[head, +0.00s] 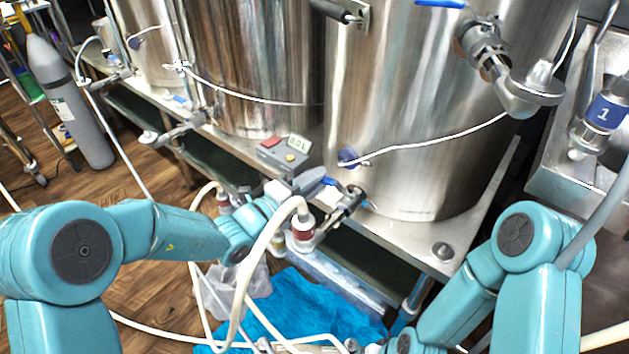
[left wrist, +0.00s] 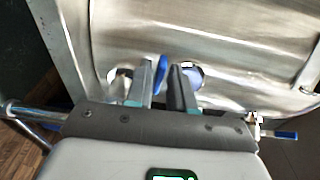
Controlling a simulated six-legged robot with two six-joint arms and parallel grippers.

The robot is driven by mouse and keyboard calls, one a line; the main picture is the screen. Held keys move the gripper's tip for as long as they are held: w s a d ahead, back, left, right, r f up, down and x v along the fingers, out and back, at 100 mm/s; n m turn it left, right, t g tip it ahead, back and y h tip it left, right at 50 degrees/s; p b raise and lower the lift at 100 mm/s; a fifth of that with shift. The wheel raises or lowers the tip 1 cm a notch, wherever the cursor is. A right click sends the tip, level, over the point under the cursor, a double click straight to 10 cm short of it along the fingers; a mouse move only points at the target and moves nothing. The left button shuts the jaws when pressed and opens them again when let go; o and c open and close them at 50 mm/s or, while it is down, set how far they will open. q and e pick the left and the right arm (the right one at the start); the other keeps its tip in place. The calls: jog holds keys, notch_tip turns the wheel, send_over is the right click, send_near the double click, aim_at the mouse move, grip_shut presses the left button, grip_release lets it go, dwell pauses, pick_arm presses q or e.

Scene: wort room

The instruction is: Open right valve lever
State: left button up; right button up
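The right valve (head: 345,207) juts from the low front of the right steel tank. A blue lever (head: 329,181) shows at it, partly covered by my left gripper (head: 312,184), which reaches in from the left. In the left wrist view, the two fingers of my left gripper (left wrist: 161,88) stand apart. The blue lever (left wrist: 161,70) shows in the gap between them; I cannot tell whether they touch it. My right arm (head: 470,300) is low at the right, and its gripper is not clearly in view.
A steel tank (head: 420,110) stands behind the valve, with a blue fitting (head: 348,157) and thin white cable. A grey control box (head: 284,155) sits on the ledge to the left. A white hose (head: 254,265) loops in front of my left wrist. A blue sheet (head: 300,300) lies below.

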pick_arm(q)
jog(key=shift+o, duration=0.5)
jog(key=p+v, duration=0.4)
jog(key=v, duration=1.2)
jog(key=shift+s, duration=0.15)
pick_arm(e)
jog(key=shift+s+a+r, duration=0.15)
jog(key=shift+r, duration=0.55)
jog(key=shift+s+a+r, duration=0.15)
jog(key=shift+r, duration=0.5)
jog(key=shift+s+a+r, duration=0.15)
jog(key=shift+r, duration=0.55)
pick_arm(q)
jog(key=shift+a, duration=0.1)
pick_arm(e)
jog(key=shift+c, duration=0.3)
